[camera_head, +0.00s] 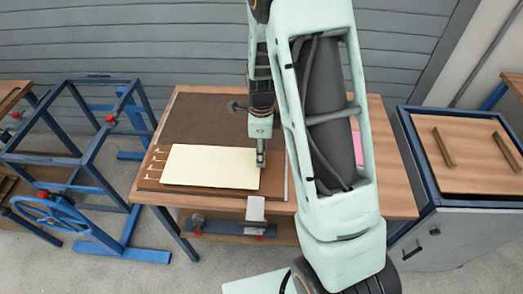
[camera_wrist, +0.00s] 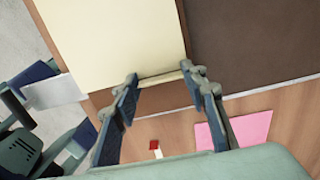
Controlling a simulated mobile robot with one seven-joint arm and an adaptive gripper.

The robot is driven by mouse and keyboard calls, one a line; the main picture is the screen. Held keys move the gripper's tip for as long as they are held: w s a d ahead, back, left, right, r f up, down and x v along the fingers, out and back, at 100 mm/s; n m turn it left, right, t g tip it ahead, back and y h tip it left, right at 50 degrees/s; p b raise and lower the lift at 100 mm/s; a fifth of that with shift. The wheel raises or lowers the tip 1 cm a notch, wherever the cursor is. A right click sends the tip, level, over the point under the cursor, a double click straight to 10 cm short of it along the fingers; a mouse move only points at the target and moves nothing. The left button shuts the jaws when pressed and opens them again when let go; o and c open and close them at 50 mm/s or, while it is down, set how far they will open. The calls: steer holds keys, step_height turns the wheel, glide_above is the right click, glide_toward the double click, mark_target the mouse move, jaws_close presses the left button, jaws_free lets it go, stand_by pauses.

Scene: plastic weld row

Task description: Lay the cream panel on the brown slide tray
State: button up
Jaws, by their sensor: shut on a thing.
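The cream panel (camera_head: 210,167) lies flat over the front part of the brown slide tray (camera_head: 205,117) on the wooden table. I cannot tell if it rests on the tray or hangs just above. My gripper (camera_head: 261,160) is at the panel's right edge. In the wrist view, the gripper (camera_wrist: 163,80) is shut on a narrow strip at the edge of the panel (camera_wrist: 110,40). Brown tray surface (camera_wrist: 255,45) shows to the right there. The tray under the panel is hidden.
A pink sheet (camera_head: 357,149) lies on the table, partly behind my arm. A pale block (camera_head: 255,208) sits at the front edge. A blue frame (camera_head: 85,170) with a handwheel stands left. A cabinet with a wooden top (camera_head: 470,155) stands right. Bare wood (camera_head: 392,185) shows at the table's right.

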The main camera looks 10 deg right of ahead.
steer(key=shift+f+b, duration=0.4)
steer(key=shift+f, duration=0.4)
stand_by(1.9)
steer(key=o, duration=1)
steer(key=shift+o, duration=0.3)
steer(key=o, duration=0.3)
steer(key=shift+o, duration=0.2)
steer(key=shift+r+p, duration=2.9)
steer(key=shift+r, duration=0.7)
